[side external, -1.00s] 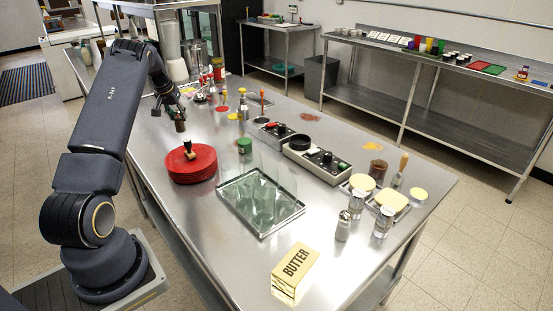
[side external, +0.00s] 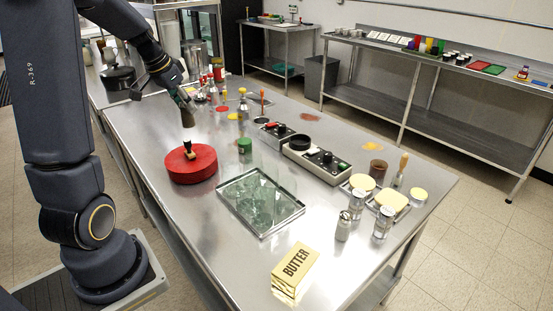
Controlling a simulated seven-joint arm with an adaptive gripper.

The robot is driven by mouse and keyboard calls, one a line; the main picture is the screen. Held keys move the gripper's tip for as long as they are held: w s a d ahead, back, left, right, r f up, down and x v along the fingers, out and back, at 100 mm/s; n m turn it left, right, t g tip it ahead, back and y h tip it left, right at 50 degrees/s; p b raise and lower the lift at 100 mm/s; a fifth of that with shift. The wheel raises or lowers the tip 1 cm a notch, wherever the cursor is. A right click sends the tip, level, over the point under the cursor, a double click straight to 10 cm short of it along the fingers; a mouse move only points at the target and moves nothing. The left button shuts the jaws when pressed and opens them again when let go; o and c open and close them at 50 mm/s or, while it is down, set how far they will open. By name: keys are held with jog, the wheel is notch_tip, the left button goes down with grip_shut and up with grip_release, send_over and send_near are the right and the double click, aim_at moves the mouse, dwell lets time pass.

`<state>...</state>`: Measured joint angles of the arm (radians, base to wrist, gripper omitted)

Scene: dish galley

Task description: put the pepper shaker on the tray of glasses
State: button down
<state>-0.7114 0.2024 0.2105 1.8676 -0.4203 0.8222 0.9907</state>
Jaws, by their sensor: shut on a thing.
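My gripper (side external: 183,97) is above the far left part of the steel table, pointing down. It is shut on a small brownish cylinder (side external: 188,118), apparently the pepper shaker; its markings are too small to read. The held thing is up in the air, behind the red round block. The tray of glasses (side external: 231,213) lies in the middle of the table, nearer the camera and to the right of my gripper. Several clear greenish glasses (side external: 262,190) stand in it, hard to tell apart.
A red round block (side external: 192,165) with a small dark-topped item and a green-lidded jar (side external: 245,146) stand between my gripper and the tray. A control box (side external: 317,160), glass shakers (side external: 343,226) and a butter box (side external: 295,271) surround the tray's right and front.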

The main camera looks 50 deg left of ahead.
jog(key=s+d+r+m+g+h, duration=0.1)
jog(key=s+d+r+m+h, duration=0.15)
jog(key=d+m, duration=0.7)
jog(key=s+d+r+m+g+h, duration=0.1)
jog(key=s+d+r+m+h, duration=0.2)
jog(key=d, duration=1.1)
send_over(257, 172)
jog(key=shift+m+y, duration=0.35)
jog(key=shift+y, duration=0.1)
jog(key=shift+d+f, duration=0.1)
jog(key=shift+f, duration=6.3)
jog(key=c, duration=0.7)
grip_release()
jog(key=shift+f, duration=0.15)
